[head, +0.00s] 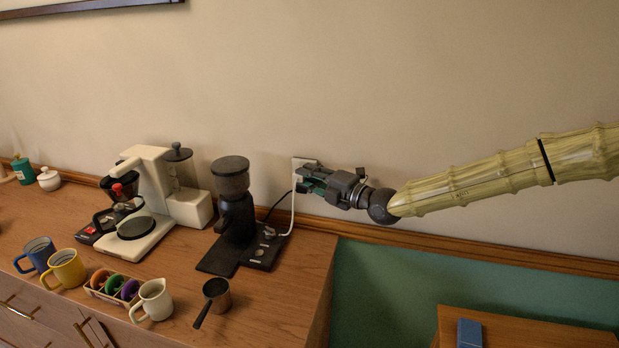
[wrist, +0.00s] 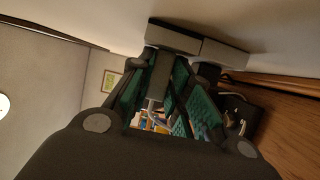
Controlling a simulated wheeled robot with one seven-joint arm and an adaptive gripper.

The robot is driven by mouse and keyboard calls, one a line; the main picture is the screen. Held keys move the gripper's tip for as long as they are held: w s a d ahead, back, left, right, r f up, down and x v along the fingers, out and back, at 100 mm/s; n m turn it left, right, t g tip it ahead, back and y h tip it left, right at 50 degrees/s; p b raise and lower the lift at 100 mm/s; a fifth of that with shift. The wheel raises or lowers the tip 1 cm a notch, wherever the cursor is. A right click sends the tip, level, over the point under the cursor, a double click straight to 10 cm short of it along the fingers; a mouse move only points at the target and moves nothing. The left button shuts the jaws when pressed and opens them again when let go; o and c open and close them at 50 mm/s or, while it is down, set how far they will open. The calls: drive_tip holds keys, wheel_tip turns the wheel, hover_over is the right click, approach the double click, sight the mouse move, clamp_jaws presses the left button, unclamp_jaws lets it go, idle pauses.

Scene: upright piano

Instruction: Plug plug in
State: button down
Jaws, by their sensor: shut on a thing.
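My gripper (head: 304,180) reaches in from the right and its fingertips are at the wall outlet (head: 300,161), covering its lower part. A white cord (head: 292,212) hangs from the fingertips down to the counter beside the coffee grinder (head: 234,205). I cannot tell whether the plug's prongs are in the outlet.
The wooden counter (head: 190,290) holds a white coffee machine (head: 151,230), a dark portafilter (head: 216,293), a cream jug (head: 154,302), and a yellow mug (head: 67,266) and blue mug (head: 37,252). A black cord runs behind the grinder. The wall right of the outlet is bare.

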drive_tip(key=c, duration=1.3)
unclamp_jaws()
drive_tip(key=shift+o, duration=0.2)
drive_tip(key=v, duration=1.2)
